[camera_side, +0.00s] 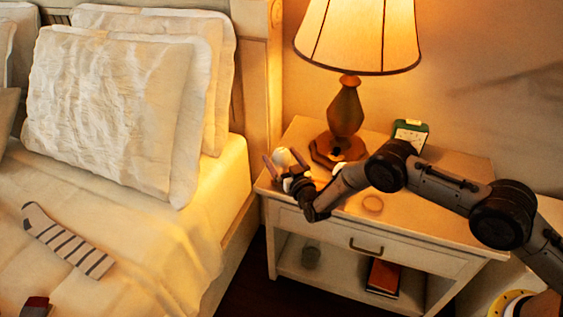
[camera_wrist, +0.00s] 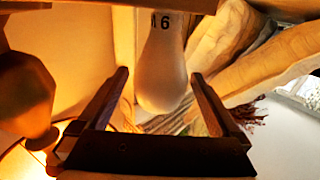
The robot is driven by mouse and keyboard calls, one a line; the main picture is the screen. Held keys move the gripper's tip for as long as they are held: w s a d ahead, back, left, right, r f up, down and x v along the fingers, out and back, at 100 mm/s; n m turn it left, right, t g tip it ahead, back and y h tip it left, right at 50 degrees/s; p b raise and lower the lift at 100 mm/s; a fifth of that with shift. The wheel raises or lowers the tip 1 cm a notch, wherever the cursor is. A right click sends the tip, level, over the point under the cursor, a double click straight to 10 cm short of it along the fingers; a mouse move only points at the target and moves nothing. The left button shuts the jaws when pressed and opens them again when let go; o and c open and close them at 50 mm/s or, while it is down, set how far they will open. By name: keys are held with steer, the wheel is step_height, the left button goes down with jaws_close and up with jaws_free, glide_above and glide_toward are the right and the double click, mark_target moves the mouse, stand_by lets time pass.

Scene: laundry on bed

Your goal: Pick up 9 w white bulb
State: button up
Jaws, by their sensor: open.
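A white bulb (camera_side: 284,157) is at the left end of the nightstand top, by my gripper (camera_side: 283,167). In the wrist view the bulb (camera_wrist: 161,76) hangs down from the top edge, with dark characters that look like "16"; this view may be upside down. My gripper (camera_wrist: 160,97) is open, with one finger on each side of the bulb's rounded end. Gaps show between the bulb and both fingers. The bulb's far end is cut off in the wrist view.
A lit lamp (camera_side: 345,108) stands close behind my gripper on the nightstand (camera_side: 440,217). A small white thing (camera_side: 338,168) lies by its base, partly hidden by my arm. A green-framed device (camera_side: 410,133) stands behind. The bed with pillows (camera_side: 110,110) and a striped sock (camera_side: 66,241) is left.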

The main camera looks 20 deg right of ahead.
steer(key=shift+c, duration=0.2)
steer(key=c, duration=1.3)
steer(key=shift+r, duration=0.15)
